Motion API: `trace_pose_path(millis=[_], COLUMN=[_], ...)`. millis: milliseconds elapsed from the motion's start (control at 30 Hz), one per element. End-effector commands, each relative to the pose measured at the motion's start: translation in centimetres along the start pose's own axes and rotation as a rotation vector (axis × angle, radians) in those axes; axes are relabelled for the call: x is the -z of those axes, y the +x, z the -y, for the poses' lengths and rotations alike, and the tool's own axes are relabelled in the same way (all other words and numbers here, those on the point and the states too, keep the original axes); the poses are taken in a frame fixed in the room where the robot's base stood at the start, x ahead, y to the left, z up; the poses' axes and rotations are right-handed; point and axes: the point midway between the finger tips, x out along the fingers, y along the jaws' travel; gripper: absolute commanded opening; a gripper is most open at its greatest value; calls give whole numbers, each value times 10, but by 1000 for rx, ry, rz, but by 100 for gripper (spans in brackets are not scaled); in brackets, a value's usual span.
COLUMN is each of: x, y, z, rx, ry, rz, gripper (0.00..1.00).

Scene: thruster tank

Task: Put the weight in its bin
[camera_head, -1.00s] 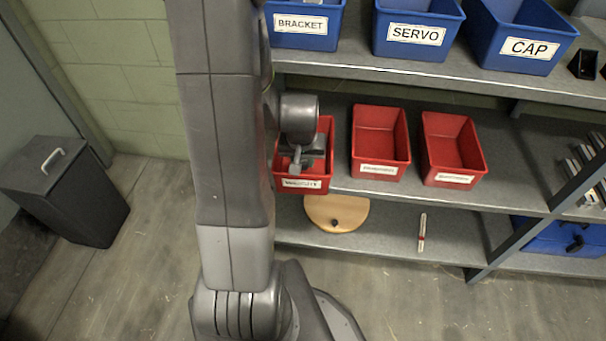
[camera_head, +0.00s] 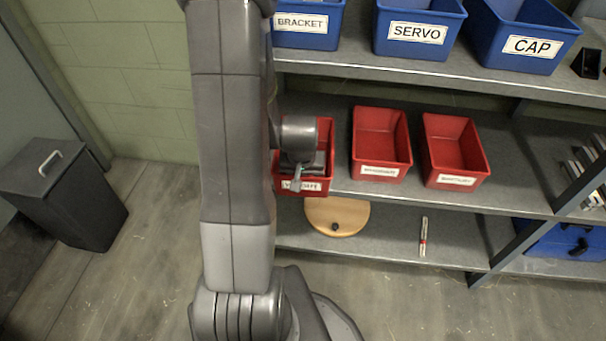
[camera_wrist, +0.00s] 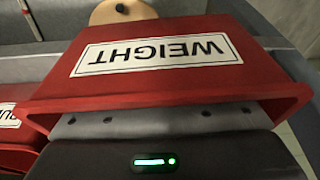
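The red bin labelled WEIGHT (camera_wrist: 150,85) fills the middle of the wrist view, its label upside down. In the head view the same bin (camera_head: 318,187) stands leftmost of the red bins on the middle shelf, partly covered by my arm. My gripper (camera_head: 304,166) is at this bin's opening, close behind its front wall. In the wrist view its grey part and dark body with a green light (camera_wrist: 160,123) show below the bin's rim. The fingertips are hidden, so I cannot see whether they are open or hold anything. No weight is visible in either view.
Two more red bins, a middle one (camera_head: 380,172) and a right one (camera_head: 455,181), look empty. Blue bins labelled BRACKET, SERVO (camera_head: 417,34) and CAP stand on the shelf above. A round wooden piece (camera_head: 337,216) and a thin marker-like stick (camera_head: 423,236) lie on the lower shelf.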

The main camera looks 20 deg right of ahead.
Motion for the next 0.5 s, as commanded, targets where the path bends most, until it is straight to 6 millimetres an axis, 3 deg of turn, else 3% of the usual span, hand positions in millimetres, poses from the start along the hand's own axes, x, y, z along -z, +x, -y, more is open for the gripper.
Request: trace_pose_path(millis=[333, 500], x=[1, 2], y=[-4, -26], z=[0, 0], rx=[0, 0], ry=[0, 0], rz=[0, -4], gripper=[51, 51])
